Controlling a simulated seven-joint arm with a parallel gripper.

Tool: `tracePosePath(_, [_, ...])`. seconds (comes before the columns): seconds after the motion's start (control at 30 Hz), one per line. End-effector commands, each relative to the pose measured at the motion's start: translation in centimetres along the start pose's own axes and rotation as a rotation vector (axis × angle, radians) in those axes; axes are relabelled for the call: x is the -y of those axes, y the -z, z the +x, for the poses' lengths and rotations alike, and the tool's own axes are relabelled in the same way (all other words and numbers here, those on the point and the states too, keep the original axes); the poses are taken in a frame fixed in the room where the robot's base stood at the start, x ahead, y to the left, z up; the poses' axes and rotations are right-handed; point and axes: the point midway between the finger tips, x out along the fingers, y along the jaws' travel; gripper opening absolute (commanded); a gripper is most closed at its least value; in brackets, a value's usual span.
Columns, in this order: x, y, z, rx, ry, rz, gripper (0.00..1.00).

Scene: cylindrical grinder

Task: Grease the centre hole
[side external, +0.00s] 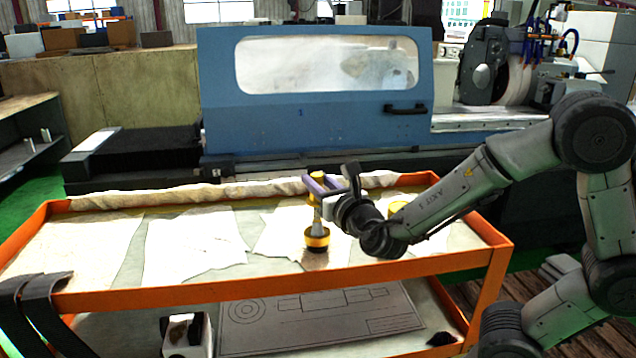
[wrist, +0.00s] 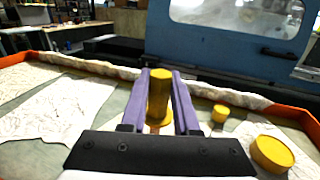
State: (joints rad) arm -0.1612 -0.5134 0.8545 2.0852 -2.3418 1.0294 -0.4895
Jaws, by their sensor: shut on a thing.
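My gripper (side external: 318,186) has purple fingers and is low over the cart, left of my forearm in the side view. In the wrist view the fingers (wrist: 160,98) are shut on an upright yellow cylindrical thing (wrist: 159,93). In the side view, a pale narrowing part and a yellow foot with a black bottom (side external: 317,236) show straight below the fingers, seemingly of the same thing. I cannot tell whether its bottom touches the cart. A wide round yellow tin (wrist: 272,154) stands at the right in the wrist view. I cannot make out a centre hole in either view.
A small yellow cylinder (wrist: 220,113) stands right of the fingers. The orange-rimmed cart (side external: 270,284) has pale sheets (side external: 192,245) on top and a rolled cloth (side external: 200,194) along its back edge. The blue grinder door (side external: 300,130) is shut behind it. The cart's left side is clear.

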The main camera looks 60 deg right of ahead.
Motion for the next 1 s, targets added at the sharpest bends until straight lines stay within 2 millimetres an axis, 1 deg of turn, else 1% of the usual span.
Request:
tracePosePath(0.17, [0.0, 0.1, 0.0, -0.002, 0.0, -0.001, 0.0])
tracePosePath(0.6, [-0.4, 0.1, -1.1, -0.002, -0.001, -0.002, 0.0])
tracePosePath(0.77, [-0.3, 0.1, -1.0, -0.001, 0.0, -0.002, 0.0])
tracePosePath(1.0, [0.0, 0.1, -0.2, -0.002, 0.001, -0.001, 0.0])
